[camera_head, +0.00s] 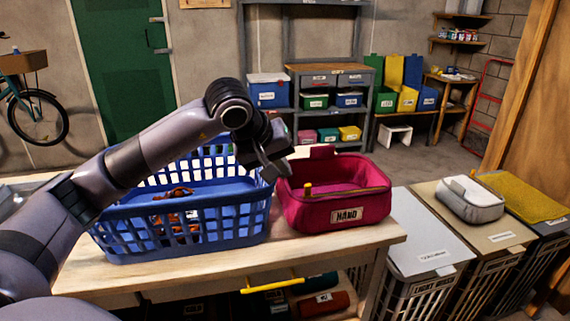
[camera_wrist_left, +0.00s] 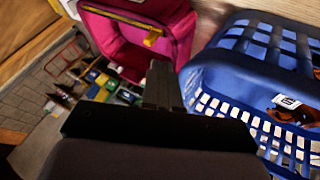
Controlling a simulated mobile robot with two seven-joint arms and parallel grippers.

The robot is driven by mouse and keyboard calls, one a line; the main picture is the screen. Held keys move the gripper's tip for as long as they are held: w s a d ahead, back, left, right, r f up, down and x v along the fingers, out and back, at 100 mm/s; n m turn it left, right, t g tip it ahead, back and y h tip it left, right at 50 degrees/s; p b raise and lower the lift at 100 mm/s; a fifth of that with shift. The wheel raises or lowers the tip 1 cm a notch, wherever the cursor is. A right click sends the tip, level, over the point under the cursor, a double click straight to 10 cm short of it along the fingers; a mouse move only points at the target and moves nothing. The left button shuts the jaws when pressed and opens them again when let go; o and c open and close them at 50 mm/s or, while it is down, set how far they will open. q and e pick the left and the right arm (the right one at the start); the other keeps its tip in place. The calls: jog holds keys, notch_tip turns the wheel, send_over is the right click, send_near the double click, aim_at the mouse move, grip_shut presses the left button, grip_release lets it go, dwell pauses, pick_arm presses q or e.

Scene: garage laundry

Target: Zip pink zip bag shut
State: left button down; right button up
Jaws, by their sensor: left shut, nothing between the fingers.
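The pink zip bag (camera_head: 318,215) stands on the wooden table, with a label on its front. Its top is open and the inside shows. A yellow zip pull (camera_head: 308,188) is at the left part of the rim; it also shows in the left wrist view (camera_wrist_left: 153,37). My left gripper (camera_head: 283,163) is shut and empty, above the back left of the bag, between it and the blue basket. In the left wrist view the gripper fingers (camera_wrist_left: 160,85) are together, apart from the zip pull. My right gripper is in neither view.
A blue laundry basket (camera_head: 190,240) with an orange patterned cloth (camera_head: 174,193) stands close left of the bag. Lidded hampers (camera_head: 425,245) stand right of the table (camera_head: 335,255). A grey zip bag (camera_head: 470,205) lies on one hamper.

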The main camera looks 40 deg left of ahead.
aim_at(308, 191)
pick_arm(q)
jog(key=x, duration=0.7)
jog(key=shift+p, duration=0.3)
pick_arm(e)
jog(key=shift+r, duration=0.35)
pick_arm(q)
jog(key=shift+d+r, duration=0.1)
